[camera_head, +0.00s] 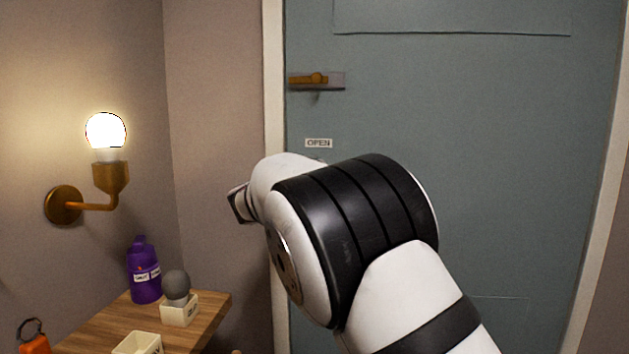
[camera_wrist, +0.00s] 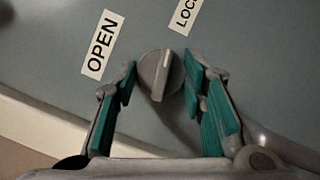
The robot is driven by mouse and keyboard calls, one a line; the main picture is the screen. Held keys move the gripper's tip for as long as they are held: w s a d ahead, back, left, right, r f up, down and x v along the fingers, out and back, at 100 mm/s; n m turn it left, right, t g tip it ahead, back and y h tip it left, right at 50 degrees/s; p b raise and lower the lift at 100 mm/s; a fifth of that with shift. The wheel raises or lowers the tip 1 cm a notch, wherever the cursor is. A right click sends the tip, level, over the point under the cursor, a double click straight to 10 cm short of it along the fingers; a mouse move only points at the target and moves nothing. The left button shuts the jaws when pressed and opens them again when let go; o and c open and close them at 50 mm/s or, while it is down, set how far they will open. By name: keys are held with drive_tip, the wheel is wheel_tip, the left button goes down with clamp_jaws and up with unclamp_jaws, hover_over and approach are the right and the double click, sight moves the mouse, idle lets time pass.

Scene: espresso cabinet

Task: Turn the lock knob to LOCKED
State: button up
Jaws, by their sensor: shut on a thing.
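The grey lock knob (camera_wrist: 160,76) is on the blue-grey door in the wrist view. Its raised grip carries a pale mark that points up and slightly right, toward the gap between the OPEN label (camera_wrist: 102,45) and the partly cut-off LOCKED label (camera_wrist: 186,14). My gripper (camera_wrist: 159,66) is shut on the knob, with one teal-padded finger on each side of it. In the head view the OPEN label (camera_head: 319,143) shows above my arm, which hides the knob, the other label and my fingers.
The door (camera_head: 500,150) has a brass lever handle (camera_head: 312,79) above the labels. A lit wall lamp (camera_head: 106,133) is at left. Below it, a wooden shelf (camera_head: 205,317) holds a purple bottle (camera_head: 145,278) and small white holders, one with a grey bulb (camera_head: 176,284).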

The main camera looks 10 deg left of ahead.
drive_tip(key=shift+m+g+b, duration=0.4)
drive_tip(key=shift+m+b, duration=0.2)
drive_tip(key=shift+m, duration=0.5)
drive_tip(key=shift+d, duration=0.1)
drive_tip(key=o, duration=1.2)
drive_tip(key=shift+c, duration=0.2)
drive_tip(key=shift+s+a, duration=0.35)
drive_tip(key=shift+s, duration=0.05)
drive_tip(key=v, duration=1.1)
drive_tip(key=shift+d, duration=0.15)
